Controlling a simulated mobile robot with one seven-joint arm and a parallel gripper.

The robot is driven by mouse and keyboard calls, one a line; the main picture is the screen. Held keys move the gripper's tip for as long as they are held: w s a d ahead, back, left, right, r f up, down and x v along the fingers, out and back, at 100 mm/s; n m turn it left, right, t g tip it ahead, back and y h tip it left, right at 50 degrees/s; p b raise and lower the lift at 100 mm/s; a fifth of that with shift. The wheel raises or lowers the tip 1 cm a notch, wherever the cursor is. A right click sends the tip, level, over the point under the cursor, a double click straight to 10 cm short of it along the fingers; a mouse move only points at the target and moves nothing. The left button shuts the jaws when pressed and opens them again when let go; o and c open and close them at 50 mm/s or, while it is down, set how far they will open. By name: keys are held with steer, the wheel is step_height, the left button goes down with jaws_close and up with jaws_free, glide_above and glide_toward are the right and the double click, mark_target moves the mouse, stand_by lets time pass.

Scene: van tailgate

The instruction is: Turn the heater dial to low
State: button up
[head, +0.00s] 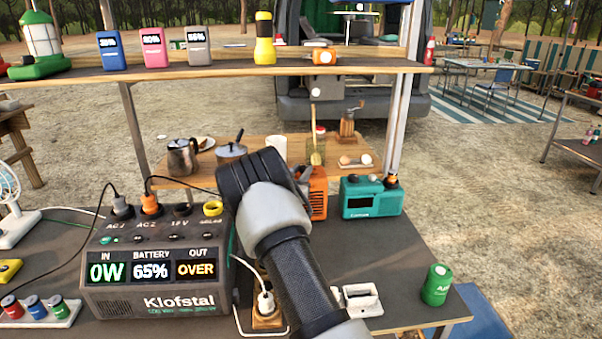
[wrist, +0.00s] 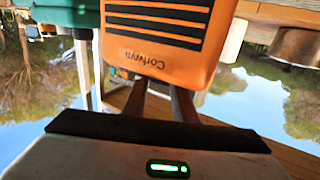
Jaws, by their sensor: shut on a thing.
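The heater (head: 318,192) is a small orange box with black slats, standing on the dark table just right of my gripper (head: 301,174). In the wrist view the heater (wrist: 158,30) appears upside down, with its lettering towards my fingers. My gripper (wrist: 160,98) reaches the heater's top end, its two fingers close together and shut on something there. The heater dial itself is hidden in both views, so its setting cannot be read.
A teal radio-like box (head: 371,197) stands close to the heater's right. A power station (head: 160,262) with cables fills the left. A green can (head: 437,285) and a white socket piece (head: 358,300) stand at the front right. A shelf (head: 230,66) runs above.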

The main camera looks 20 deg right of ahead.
steer(key=n+y+b, duration=0.1)
steer(key=t+y+b, duration=0.1)
steer(key=shift+s+d+f+n+t+b, duration=0.1)
steer(key=shift+s+d+n+t+b, duration=0.05)
steer(key=shift+d+n+t+b, duration=0.2)
steer(key=shift+n+t+y+b, duration=0.35)
steer(key=shift+n+y+b, duration=0.2)
steer(key=shift+y, duration=0.25)
steer(key=shift+r, duration=0.2)
steer(key=o, duration=1)
steer(key=shift+o, duration=0.2)
steer(key=shift+s+a, duration=0.15)
steer(key=p+v, duration=0.1)
steer(key=v, duration=1.6)
steer(key=shift+p, duration=0.4)
steer(key=shift+s+f, duration=0.1)
